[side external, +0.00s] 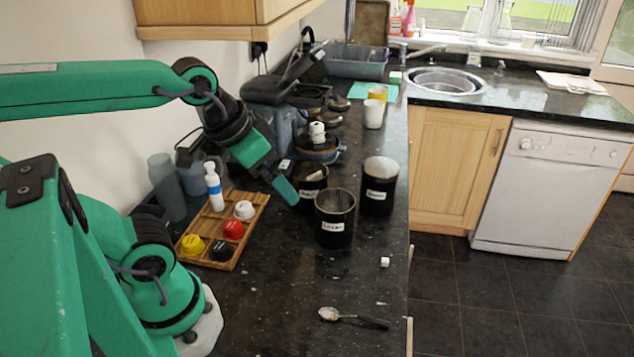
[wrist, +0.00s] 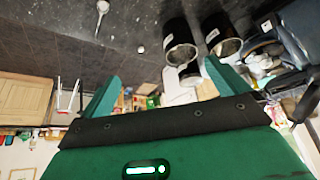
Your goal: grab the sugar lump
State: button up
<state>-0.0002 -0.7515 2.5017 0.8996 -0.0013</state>
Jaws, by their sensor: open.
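The sugar lump (side external: 385,262) is a small white cube on the dark speckled counter, near its right edge. It also shows as a small pale spot in the wrist view (wrist: 141,49). My gripper (side external: 284,187) is open and empty, up and to the left of the lump in the side view, beside the black canisters. In the wrist view its two green fingers (wrist: 161,72) stand apart, with the lump beyond them and clear of both. Nothing hides the lump in either view.
Black labelled canisters, including one in front (side external: 335,218) and one behind right (side external: 378,186), stand between my gripper and the lump. A spoon (side external: 352,318) lies nearer the front. Counter around the lump is clear.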

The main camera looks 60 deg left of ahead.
jog(key=c, duration=1.2)
jog(key=shift+c, duration=0.2)
jog(key=w+d+f+n+g, duration=0.2)
jog(key=w, duration=0.4)
jog(key=w+d+f+n+g, duration=0.1)
jog(key=w+d+f+n, duration=0.15)
jog(key=w, duration=0.45)
jog(key=w+d+f+n+g, duration=0.1)
jog(key=w+f, duration=0.2)
jog(key=f, duration=0.1)
jog(key=w+d+f+n, duration=0.1)
jog(key=w+f+n, duration=0.1)
jog(key=f, duration=0.1)
jog(key=w+d+f+n+g, duration=0.1)
jog(key=w+d+f, duration=0.1)
jog(key=w+f, duration=0.1)
jog(key=shift+w+d+f+n+g, duration=0.1)
jog(key=shift+w+f+n+g, duration=0.1)
jog(key=shift+f, duration=0.25)
jog(key=shift+w+f+n+g, duration=0.1)
jog(key=shift+f+n, duration=0.05)
jog(key=shift+f, duration=0.25)
jog(key=shift+w+d+f, duration=0.1)
jog(key=shift+w+f, duration=0.05)
jog(key=shift+f, duration=0.1)
jog(key=shift+f, duration=0.1)
